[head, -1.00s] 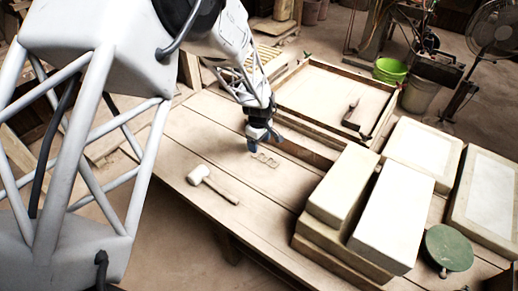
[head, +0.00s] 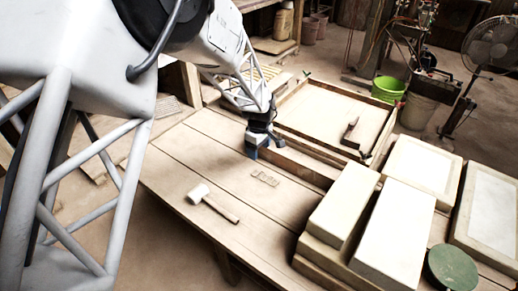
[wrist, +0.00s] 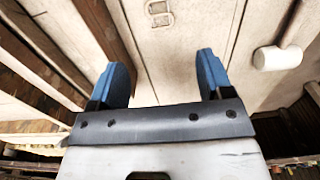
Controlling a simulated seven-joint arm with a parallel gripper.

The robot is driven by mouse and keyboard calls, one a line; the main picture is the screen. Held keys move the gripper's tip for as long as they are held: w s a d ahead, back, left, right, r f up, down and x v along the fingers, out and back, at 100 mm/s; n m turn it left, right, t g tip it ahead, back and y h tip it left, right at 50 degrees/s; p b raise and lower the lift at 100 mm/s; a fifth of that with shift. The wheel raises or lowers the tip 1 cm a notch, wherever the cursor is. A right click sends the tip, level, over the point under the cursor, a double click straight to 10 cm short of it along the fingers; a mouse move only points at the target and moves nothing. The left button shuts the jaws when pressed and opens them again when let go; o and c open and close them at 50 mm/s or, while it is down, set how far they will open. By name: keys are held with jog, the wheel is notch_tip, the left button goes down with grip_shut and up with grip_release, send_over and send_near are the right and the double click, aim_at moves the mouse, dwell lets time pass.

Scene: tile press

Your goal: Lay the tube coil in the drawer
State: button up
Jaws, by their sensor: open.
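I cannot make out a tube coil for certain. A small flat set of pale looped links (head: 265,178) lies on the plank table, and it also shows at the top of the wrist view (wrist: 160,12). No clear drawer shows; a shallow open wooden frame (head: 318,108) with a pale floor stands at the table's back. My gripper (head: 251,153) is over the table beside this frame's near corner, behind the links and apart from them. In the wrist view its blue fingers (wrist: 164,75) are spread, with nothing between them.
A mallet (head: 213,203) lies left of the links. Pale blocks (head: 345,208) stand to the right, with a green round object (head: 452,267) near the front. A dark-handled tool (head: 350,132) lies in the wooden frame. The table planks around the mallet are clear.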

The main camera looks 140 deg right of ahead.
jog(key=shift+o, duration=0.5)
send_over(260, 173)
jog(key=shift+f, duration=2.25)
jog(key=shift+f, duration=0.1)
jog(key=shift+f, duration=1.2)
jog(key=shift+f, duration=0.1)
